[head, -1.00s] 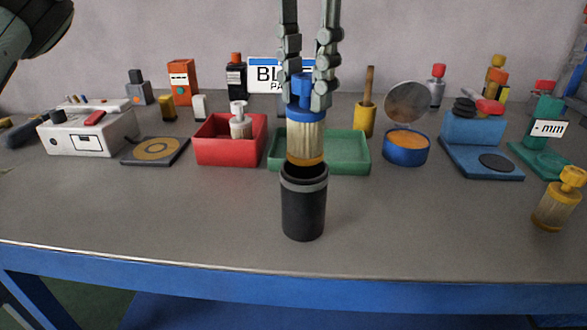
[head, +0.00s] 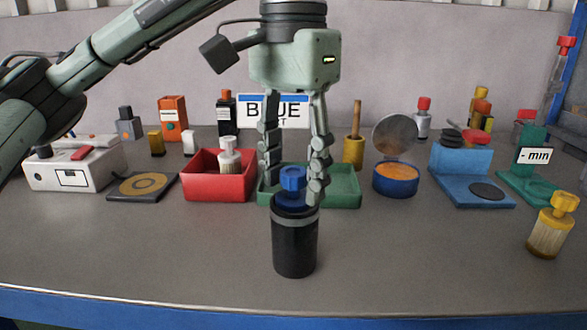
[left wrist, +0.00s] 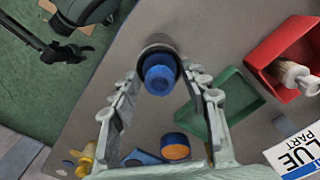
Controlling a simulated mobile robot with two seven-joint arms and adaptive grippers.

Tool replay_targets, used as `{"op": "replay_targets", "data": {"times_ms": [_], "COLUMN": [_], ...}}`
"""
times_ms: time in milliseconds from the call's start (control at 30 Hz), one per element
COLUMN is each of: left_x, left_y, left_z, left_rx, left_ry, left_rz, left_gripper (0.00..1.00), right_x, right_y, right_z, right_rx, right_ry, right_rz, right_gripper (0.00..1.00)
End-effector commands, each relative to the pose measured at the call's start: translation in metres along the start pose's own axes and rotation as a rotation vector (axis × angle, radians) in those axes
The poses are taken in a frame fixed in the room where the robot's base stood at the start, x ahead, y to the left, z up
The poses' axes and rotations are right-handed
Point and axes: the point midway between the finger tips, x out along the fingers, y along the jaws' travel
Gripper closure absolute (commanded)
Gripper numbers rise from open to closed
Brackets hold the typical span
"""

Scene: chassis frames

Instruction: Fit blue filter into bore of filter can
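The blue filter (head: 292,179) stands upright in the mouth of the black filter can (head: 295,247). Its blue knob and part of its blue collar show above the grey rim; its pale pleated body is hidden inside. My left gripper (head: 293,197) points down over the can, with its fingers spread on both sides of the knob. It is open and does not appear to grip the filter. In the left wrist view the blue filter (left wrist: 159,75) sits at the can's mouth (left wrist: 158,46), between the open fingers.
A green tray (head: 345,190) and a red bin (head: 215,190) with a white-capped filter stand behind the can. A "BLUE PART" sign (head: 272,108) stands at the back. A yellow-capped filter (head: 551,228) stands at right. The table front beside the can is clear.

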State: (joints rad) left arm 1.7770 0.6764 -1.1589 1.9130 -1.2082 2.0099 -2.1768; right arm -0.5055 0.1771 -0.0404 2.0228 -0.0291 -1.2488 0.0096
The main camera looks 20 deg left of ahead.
Motion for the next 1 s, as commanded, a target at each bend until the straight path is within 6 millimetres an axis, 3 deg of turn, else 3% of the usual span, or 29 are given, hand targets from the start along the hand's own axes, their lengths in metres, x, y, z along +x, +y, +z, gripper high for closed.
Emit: {"op": "replay_targets", "data": {"times_ms": [333, 767, 1000], "left_x": [-0.01, -0.098, -0.118], "left_y": [0.0, 0.0, 0.0], "left_z": [-0.001, -0.001, -0.001], "left_rx": [-0.001, -0.003, 0.0], "left_ry": [0.002, 0.004, 0.0], "left_rz": [-0.001, -0.002, -0.002], "left_gripper": [0.54, 0.54, 0.54], "right_x": [-0.002, 0.046, 0.069], "right_y": [0.0, -0.012, -0.013], "right_z": [-0.001, 0.019, 0.04], "right_rx": [0.001, 0.005, -0.016], "right_ry": [0.004, -0.024, -0.044], "right_rz": [-0.001, -0.033, -0.028], "right_gripper": [0.51, 0.51, 0.51]}}
